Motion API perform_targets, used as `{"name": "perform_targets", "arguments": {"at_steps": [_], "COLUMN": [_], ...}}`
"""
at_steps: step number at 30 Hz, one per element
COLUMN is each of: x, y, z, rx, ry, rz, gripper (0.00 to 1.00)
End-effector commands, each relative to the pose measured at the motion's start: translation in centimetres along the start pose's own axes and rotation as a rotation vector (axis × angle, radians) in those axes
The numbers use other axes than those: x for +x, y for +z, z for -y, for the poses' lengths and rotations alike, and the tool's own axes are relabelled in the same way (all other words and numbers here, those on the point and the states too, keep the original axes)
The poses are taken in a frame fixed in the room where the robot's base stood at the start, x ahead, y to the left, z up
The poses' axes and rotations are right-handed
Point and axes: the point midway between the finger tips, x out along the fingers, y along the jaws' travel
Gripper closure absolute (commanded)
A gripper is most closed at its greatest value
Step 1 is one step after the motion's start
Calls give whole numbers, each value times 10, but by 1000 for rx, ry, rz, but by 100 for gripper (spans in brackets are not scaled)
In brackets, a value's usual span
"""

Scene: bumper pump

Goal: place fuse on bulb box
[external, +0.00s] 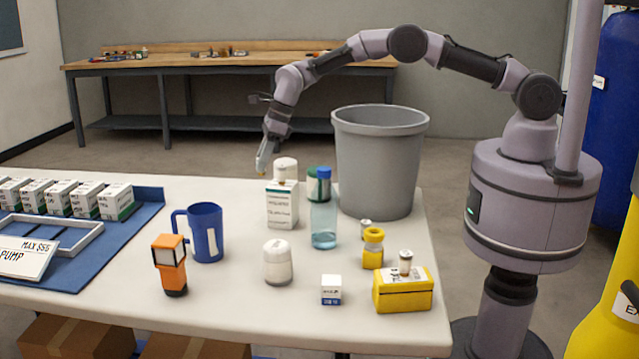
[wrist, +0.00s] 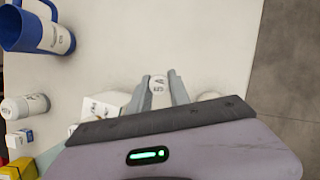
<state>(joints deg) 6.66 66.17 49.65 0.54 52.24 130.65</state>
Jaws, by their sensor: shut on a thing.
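My gripper (external: 265,158) is shut on the fuse (wrist: 158,92), a small white-topped cylinder marked "5 A" in the wrist view. It is held in the air above the table's far side, just left of a tall white box (external: 282,206). In the external view the fingers mostly hide the fuse. No label clearly reads as bulb box. A small white box with a blue base (external: 331,290) stands near the front edge. A yellow box (external: 402,297) stands to its right, with a small cylinder (external: 405,262) upright on top.
A blue mug (external: 205,232), an orange-black tool (external: 169,265), a white jar (external: 278,262), a clear blue bottle (external: 323,226) and a yellow item (external: 373,248) crowd the table (external: 230,310). A grey bin (external: 378,160) rises behind. Boxes line a blue mat (external: 150,197) at left.

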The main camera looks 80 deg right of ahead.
Motion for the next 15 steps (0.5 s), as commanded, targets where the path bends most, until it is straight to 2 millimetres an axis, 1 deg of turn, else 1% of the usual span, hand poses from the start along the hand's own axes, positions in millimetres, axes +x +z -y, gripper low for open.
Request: {"name": "perform_targets", "arguments": {"at_steps": [3,5,6,8,9,15], "x": [-8,-18,-28,-43,-54,-93], "y": [4,8,13,19,24,39], "z": [0,0,0,1,0,0], "rx": [0,-1,0,-1,0,0], "ry": [0,-1,-1,-2,-2,-1], "rz": [1,2,4,4,4,2], "gripper": [100,100,100,100,100,100]}}
